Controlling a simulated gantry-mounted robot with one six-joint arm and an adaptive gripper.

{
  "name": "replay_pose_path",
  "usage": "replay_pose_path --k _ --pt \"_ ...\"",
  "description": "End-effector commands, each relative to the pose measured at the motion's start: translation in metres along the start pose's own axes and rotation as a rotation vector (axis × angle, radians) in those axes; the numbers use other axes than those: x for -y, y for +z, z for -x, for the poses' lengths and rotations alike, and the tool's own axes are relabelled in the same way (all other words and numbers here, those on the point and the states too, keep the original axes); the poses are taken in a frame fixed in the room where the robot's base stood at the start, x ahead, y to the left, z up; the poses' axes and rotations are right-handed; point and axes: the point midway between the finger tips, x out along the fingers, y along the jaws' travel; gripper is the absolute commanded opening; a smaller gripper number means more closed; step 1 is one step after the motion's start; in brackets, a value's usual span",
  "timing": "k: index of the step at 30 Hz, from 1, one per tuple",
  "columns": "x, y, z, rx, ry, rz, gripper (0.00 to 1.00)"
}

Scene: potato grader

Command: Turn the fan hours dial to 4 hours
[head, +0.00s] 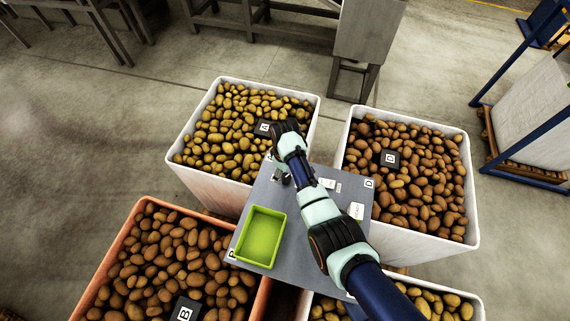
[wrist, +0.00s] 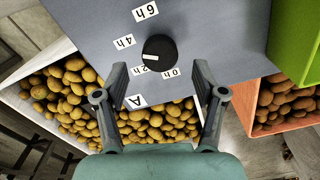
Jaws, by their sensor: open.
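The fan hours dial (wrist: 159,52) is a round black knob on a grey panel (wrist: 205,30). Labels 0h (wrist: 170,73), 2h (wrist: 140,70), 4h (wrist: 124,42) and 6h (wrist: 146,12) surround it. Its white mark is on the left side, pointing between 2h and 4h. My gripper (wrist: 160,72) is open and empty, one finger on each side of the dial in the wrist view, apart from it. In the head view my gripper (head: 282,177) is over the panel's upper left part, and the dial cannot be made out there.
A green tray (head: 263,209) sits on the panel's left part. White bins of potatoes stand behind (head: 201,186) and at the right (head: 408,232). An orange bin (head: 141,204) stands at the lower left. Black lettered blocks lie on the potatoes.

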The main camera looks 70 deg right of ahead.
Motion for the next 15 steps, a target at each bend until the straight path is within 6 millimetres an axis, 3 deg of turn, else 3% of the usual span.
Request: replay_pose_path --k 7,15 --pt "-0.001 -0.001 0.062 -0.004 0.003 0.000 0.70" --pt "0.000 0.000 0.086 0.000 0.000 0.000 0.70"
